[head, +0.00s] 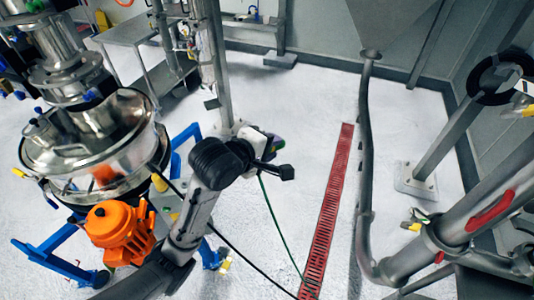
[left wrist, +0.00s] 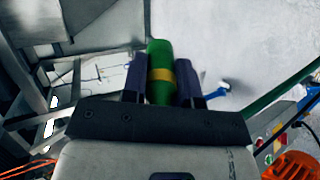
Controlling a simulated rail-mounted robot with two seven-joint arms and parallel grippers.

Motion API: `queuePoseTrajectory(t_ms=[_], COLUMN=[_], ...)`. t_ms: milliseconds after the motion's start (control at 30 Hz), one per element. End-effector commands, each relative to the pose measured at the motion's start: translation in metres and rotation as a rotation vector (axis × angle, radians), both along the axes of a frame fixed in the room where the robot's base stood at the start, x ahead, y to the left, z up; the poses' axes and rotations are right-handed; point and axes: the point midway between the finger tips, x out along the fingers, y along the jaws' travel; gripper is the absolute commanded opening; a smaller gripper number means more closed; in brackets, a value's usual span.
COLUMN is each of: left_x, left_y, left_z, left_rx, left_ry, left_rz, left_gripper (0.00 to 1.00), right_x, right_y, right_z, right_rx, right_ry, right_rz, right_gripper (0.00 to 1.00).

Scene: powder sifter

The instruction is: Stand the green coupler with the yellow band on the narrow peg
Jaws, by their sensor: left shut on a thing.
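The green coupler (left wrist: 158,52) with its yellow band (left wrist: 160,76) is between the two dark fingers of my left gripper (left wrist: 162,82) in the left wrist view. The fingers are shut on it around the band, and its green end sticks out past the fingertips. In the head view my left gripper (head: 273,147) is in the air near the middle, mostly hidden behind my own wrist; little of the coupler can be made out there. I cannot pick out the narrow peg in either view. My right gripper is not in view.
A steel sifter (head: 95,135) with an orange motor (head: 118,232) on a blue frame (head: 52,262) stands at the left. A grey upright post (head: 219,75) rises behind my left gripper. A red floor grate (head: 328,205) and a grey pipe (head: 366,150) lie to the right.

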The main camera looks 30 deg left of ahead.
Motion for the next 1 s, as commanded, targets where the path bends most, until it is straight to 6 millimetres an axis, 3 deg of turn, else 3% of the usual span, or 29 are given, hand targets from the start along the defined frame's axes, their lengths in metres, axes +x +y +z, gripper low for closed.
queuePoseTrajectory(t_ms=[33, 200, 367, 467, 667, 833, 1000], left_x=[0.008, 0.034, 0.057, 0.067, 0.062, 0.037, 0.001], left_y=[0.007, 0.029, 0.070, 0.111, 0.197, 0.260, 0.304], left_z=[0.021, 0.033, 0.027, 0.015, -0.030, -0.078, -0.128], left_rx=[0.013, 0.035, 0.061, 0.085, 0.134, 0.181, 0.250], left_ry=[0.027, 0.118, 0.208, 0.277, 0.396, 0.487, 0.576], left_rz=[-0.018, -0.108, -0.179, -0.221, -0.303, -0.374, -0.476], left_gripper=[0.00, 0.00, 0.00, 0.00, 0.00, 0.00, 0.00], right_x=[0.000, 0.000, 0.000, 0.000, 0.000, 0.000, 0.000], right_y=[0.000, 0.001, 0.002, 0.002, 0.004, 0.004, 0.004], right_z=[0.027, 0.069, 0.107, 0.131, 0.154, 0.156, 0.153], right_rx=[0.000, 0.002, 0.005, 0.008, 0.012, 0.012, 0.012], right_ry=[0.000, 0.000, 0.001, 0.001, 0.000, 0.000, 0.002], right_rz=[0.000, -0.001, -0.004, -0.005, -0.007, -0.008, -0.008], right_gripper=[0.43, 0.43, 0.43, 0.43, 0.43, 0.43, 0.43])
